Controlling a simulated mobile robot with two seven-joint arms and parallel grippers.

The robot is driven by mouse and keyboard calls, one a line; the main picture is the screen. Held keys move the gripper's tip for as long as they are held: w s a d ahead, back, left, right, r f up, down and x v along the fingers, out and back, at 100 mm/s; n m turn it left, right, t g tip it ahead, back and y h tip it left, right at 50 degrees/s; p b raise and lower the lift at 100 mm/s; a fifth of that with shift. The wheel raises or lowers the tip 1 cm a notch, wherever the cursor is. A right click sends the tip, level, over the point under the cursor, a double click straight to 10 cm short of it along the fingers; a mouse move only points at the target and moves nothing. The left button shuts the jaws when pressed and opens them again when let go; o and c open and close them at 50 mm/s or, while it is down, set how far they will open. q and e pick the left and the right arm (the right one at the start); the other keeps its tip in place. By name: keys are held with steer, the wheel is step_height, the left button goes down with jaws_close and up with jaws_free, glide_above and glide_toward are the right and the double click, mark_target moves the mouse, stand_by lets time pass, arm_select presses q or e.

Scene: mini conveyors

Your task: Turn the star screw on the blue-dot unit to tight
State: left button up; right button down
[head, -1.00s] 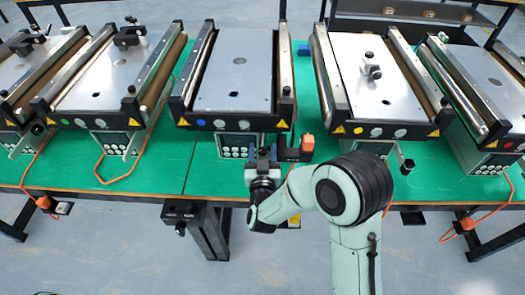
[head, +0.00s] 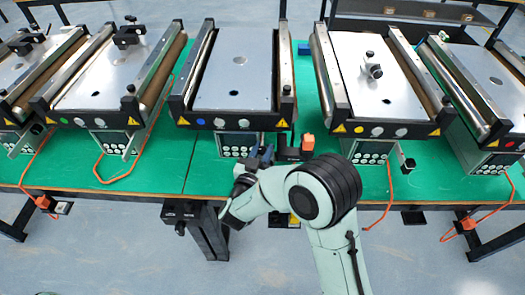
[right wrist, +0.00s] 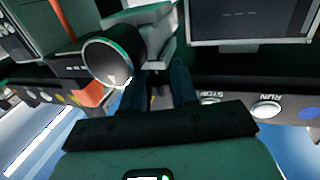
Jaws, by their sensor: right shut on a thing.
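The blue-dot unit (head: 235,85) is the middle conveyor in the head view. Its blue dot (head: 200,122) is on the front bar, and the dot also shows in the right wrist view (right wrist: 308,113). My right gripper (head: 262,156) is at the front right of this unit, below the bar. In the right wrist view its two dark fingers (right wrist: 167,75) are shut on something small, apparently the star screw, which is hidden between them. I cannot make out the screw's setting. My left gripper is not in view.
An orange-topped switch (head: 307,143) stands just right of my gripper. In the right wrist view a round dark cylinder (right wrist: 108,62) sits close to the left of the fingers. Other conveyors stand on both sides along the green table (head: 205,172).

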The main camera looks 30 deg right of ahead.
steer(key=m+g+h, duration=0.1)
steer(key=m+g, duration=0.1)
steer(key=m+g+h+p, duration=0.1)
steer(key=g+h, duration=0.1)
steer(key=g, duration=0.1)
steer(key=shift+w+a+r+m, duration=0.1)
steer(key=shift+m, duration=0.3)
steer(key=m+g+p, duration=0.1)
steer(key=g, duration=0.1)
steer(key=m+g+h+p, duration=0.1)
steer(key=m+g, duration=0.1)
steer(key=g, duration=0.1)
steer(key=shift+m+h, duration=0.3)
steer(key=m+g+p, duration=0.2)
steer(key=g, duration=0.1)
steer(key=m+g+y+p, duration=0.1)
steer(key=m+g+p, duration=0.1)
steer(key=g, duration=0.1)
steer(key=m+g+p, duration=0.2)
steer(key=g+p, duration=0.1)
steer(key=shift+w+r+y, duration=0.2)
steer(key=shift+y, duration=0.1)
steer(key=shift+s+f+g+p, duration=0.15)
steer(key=shift+g+p, duration=0.25)
steer(key=shift+g, duration=0.2)
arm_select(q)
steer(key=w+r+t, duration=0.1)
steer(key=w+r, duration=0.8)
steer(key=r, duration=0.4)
